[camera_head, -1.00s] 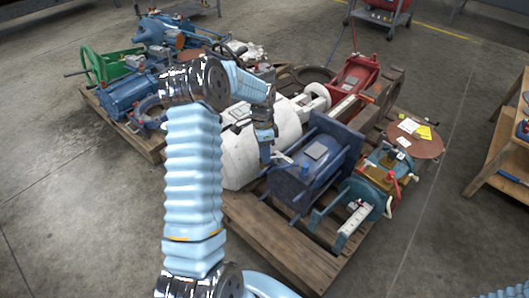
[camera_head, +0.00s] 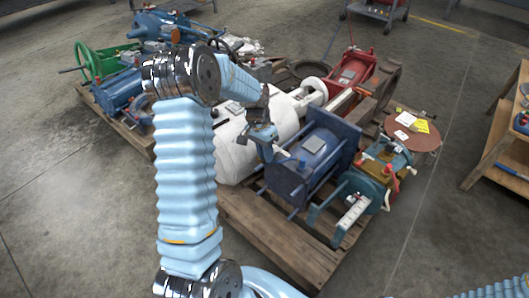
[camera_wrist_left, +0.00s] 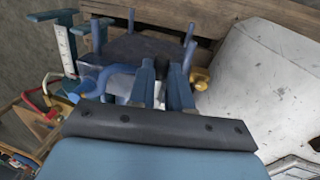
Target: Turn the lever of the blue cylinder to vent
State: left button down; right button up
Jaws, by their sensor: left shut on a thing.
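The blue cylinder (camera_head: 303,172) lies on the wooden pallet between dark blue end plates, with a small pad on top. It also shows in the left wrist view (camera_wrist_left: 148,46), partly behind my fingers. My left gripper (camera_head: 274,154) is at its left end, pointing down and right. In the left wrist view my two blue fingers (camera_wrist_left: 163,82) are close together on a small dark piece, which appears to be the lever (camera_wrist_left: 161,68). A brass fitting (camera_wrist_left: 200,79) is just right of the fingers. The lever's angle is hard to tell. My right gripper is out of view.
A white tank (camera_head: 232,160) lies close left of the cylinder. A teal and brass unit (camera_head: 366,184) with red handles stands right of it. A red unit (camera_head: 352,72) is behind. The pallet's front boards (camera_head: 270,235) and the floor beyond are clear.

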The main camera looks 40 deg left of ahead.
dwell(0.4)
pick_arm(q)
jog(key=c, duration=1.1)
grip_release()
jog(key=shift+o, duration=0.2)
jog(key=shift+r, duration=0.1)
jog(key=p+v, duration=0.1)
jog(key=v, duration=1.2)
jog(key=shift+r, duration=0.3)
